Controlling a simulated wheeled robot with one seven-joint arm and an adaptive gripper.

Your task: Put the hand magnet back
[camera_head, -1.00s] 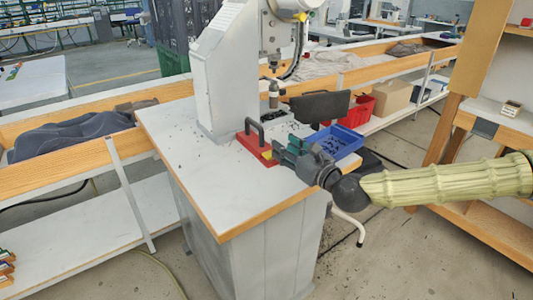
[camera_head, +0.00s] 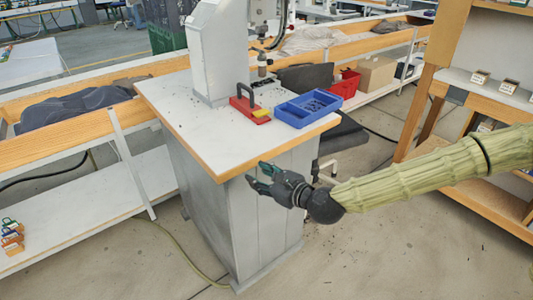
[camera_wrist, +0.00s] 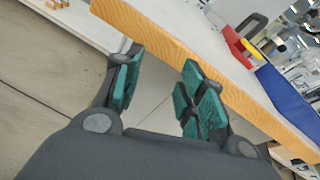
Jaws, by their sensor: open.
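In the wrist view the magnet (camera_wrist: 238,45) shows at the upper right, beyond the table's wooden edge. My gripper (camera_head: 257,177) is open and empty, in front of the table and apart from the magnet. In the wrist view its green-padded fingers (camera_wrist: 160,88) stand apart with floor between them.
The blue bin (camera_head: 308,108) holds small dark parts. The grey press (camera_head: 212,55) stands behind the magnet. Small dark specks lie scattered on the tabletop. The wooden table edge (camera_head: 270,152) lies close to my gripper. A wooden shelf (camera_head: 455,150) stands at the right.

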